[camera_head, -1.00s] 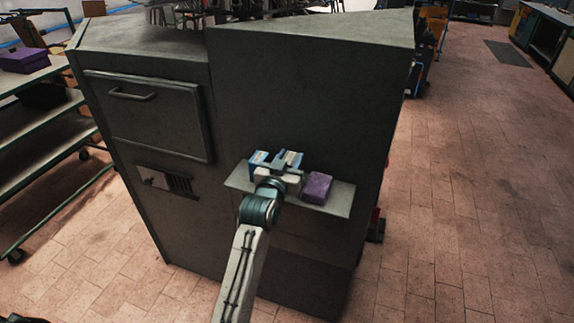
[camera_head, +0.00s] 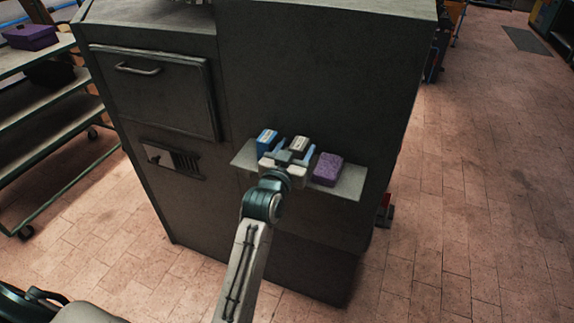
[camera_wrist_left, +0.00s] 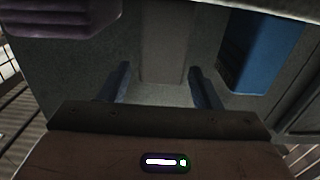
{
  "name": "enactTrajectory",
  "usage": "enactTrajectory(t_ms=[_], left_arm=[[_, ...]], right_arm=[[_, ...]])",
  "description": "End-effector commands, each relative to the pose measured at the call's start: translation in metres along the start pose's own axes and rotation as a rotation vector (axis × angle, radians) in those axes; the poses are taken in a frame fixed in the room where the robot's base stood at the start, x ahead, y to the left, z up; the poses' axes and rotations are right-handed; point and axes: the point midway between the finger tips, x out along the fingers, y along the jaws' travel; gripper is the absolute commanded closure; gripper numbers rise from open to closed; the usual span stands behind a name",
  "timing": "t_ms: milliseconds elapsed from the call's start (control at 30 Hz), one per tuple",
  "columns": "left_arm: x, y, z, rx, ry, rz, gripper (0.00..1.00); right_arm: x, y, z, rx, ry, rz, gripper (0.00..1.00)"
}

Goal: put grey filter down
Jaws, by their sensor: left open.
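The grey filter (camera_head: 300,143), a block with a pale top, stands upright on the narrow grey shelf (camera_head: 347,186) of the dark cabinet. A blue box (camera_head: 266,141) stands left of it and a purple block (camera_head: 327,168) right of it. My left gripper (camera_head: 290,154) is open in front of the grey filter. In the left wrist view, the grey filter (camera_wrist_left: 163,45) shows between the spread fingers (camera_wrist_left: 160,78), with a gap on each side. The blue box (camera_wrist_left: 262,45) and purple block (camera_wrist_left: 62,14) flank it. My right gripper is out of view.
The dark cabinet (camera_head: 310,75) rises behind the shelf, with a handled door (camera_head: 155,90) on its left. A shelf rack (camera_head: 45,125) with a purple box (camera_head: 30,36) stands at the far left. The tiled floor (camera_head: 465,200) at right is open.

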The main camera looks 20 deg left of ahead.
Motion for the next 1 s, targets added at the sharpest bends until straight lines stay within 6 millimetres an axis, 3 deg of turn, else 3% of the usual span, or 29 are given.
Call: enactTrajectory(t_ms=[200, 400, 600, 833, 933, 1000], left_arm=[[-0.05, 0.0, 0.004, -0.004, 0.0, 0.0, 0.42], [-0.083, 0.0, 0.003, -0.003, -0.001, 0.0, 0.42], [-0.097, 0.0, 0.0, -0.002, 0.001, 0.0, 0.42], [-0.098, 0.0, 0.002, -0.001, -0.002, 0.001, 0.42], [-0.092, -0.001, 0.025, 0.003, -0.037, 0.002, 0.42], [-0.086, -0.003, 0.063, 0.01, -0.09, 0.003, 0.42]], right_arm=[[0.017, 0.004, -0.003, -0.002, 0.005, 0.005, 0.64], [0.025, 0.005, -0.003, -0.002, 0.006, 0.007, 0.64], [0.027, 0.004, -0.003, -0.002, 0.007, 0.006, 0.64], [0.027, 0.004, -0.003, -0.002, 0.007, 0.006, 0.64], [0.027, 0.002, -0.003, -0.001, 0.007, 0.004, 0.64], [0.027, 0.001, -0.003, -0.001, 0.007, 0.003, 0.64]])
